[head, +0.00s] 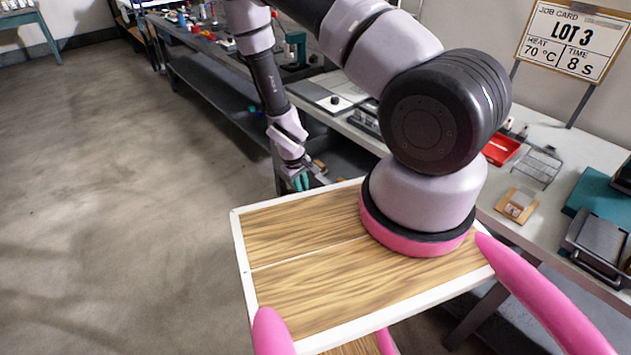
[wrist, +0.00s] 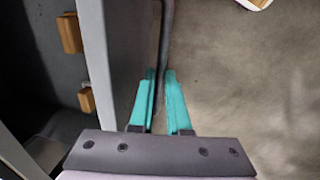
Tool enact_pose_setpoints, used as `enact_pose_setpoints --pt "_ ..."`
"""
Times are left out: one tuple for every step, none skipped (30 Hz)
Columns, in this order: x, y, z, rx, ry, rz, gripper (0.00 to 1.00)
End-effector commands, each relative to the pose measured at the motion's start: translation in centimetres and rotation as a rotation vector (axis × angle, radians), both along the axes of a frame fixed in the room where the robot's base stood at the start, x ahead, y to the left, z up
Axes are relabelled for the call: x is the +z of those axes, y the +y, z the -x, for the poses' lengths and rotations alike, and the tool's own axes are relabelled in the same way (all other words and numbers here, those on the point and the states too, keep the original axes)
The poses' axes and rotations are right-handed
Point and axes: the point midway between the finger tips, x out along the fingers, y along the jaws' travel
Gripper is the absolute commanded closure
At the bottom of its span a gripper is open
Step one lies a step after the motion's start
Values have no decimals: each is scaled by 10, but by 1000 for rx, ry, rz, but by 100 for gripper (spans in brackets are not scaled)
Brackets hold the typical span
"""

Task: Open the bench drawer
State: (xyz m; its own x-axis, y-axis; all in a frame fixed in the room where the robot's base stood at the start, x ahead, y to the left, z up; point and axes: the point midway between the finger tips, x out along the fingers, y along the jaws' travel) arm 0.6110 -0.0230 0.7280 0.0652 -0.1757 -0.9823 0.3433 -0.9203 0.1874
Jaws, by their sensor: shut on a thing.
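My gripper (head: 301,183) is low at the front of the bench in the head view. Its teal fingers show in the wrist view (wrist: 160,95), shut on a dark bar handle (wrist: 166,40). The handle runs along the grey drawer front (wrist: 125,65). Left of that front, the wrist view shows a dark space with two small wooden blocks (wrist: 70,33), so the drawer appears partly open. How far it is out is hard to tell. In the head view the drawer is small and partly hidden by my gripper.
The bench top (head: 489,190) carries a red tray (head: 501,149), a wire rack (head: 538,166) and a wooden block (head: 516,205). A job card sign (head: 573,40) stands at the back right. The concrete floor (head: 130,150) to the left is clear.

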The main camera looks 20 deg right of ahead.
Motion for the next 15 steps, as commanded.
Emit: enact_pose_setpoints --pt "1 12 4 5 0 0 100" --pt "1 17 6 4 0 0 100" --pt "1 24 8 5 0 0 100" --pt "1 29 10 4 0 0 100" --pt "1 34 12 4 -1 0 100" --pt "1 40 14 3 -1 0 100" --pt "1 44 15 3 -1 0 100" --pt "1 48 17 4 -1 0 100" --pt "1 52 18 3 0 0 100" --pt "1 55 19 2 -1 0 100" --pt "1 57 20 2 -1 0 100" --pt "1 60 21 1 -1 0 100" --pt "1 62 22 0 -1 0 100" --pt "1 63 22 -1 -1 0 100" --pt "1 65 23 -1 -1 0 100"
